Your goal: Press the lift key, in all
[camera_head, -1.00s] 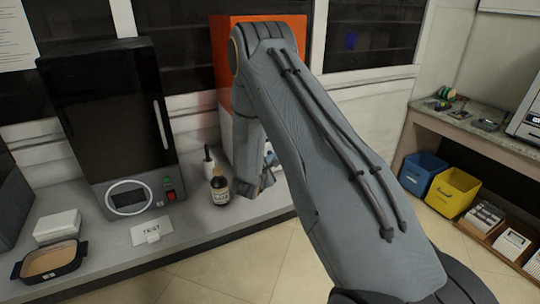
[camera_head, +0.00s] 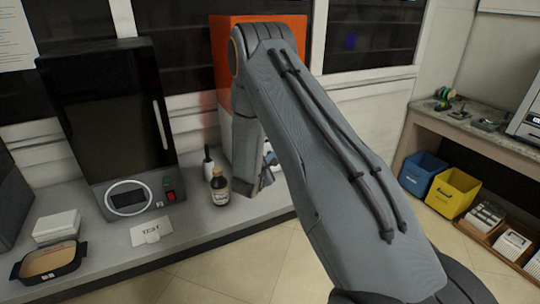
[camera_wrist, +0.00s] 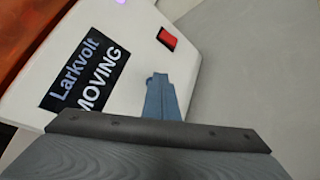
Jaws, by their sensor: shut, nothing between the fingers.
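In the wrist view, a white device panel bears a dark display (camera_wrist: 85,75) reading "Larkvolt MOVING". A red key (camera_wrist: 167,38) sits on the panel to the right of the display; no lift label is legible on it. My gripper (camera_wrist: 161,98) is shut and empty, its tips below the red key in the picture and apart from it; whether they touch the panel I cannot tell. In the head view, the orange and white machine (camera_head: 222,70) stands behind my arm, which hides much of it.
A black machine (camera_head: 110,110) with a red switch, a TEST card (camera_head: 150,231) and a black tray (camera_head: 48,262) are further left. Blue and yellow bins (camera_head: 452,190) sit under the right bench.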

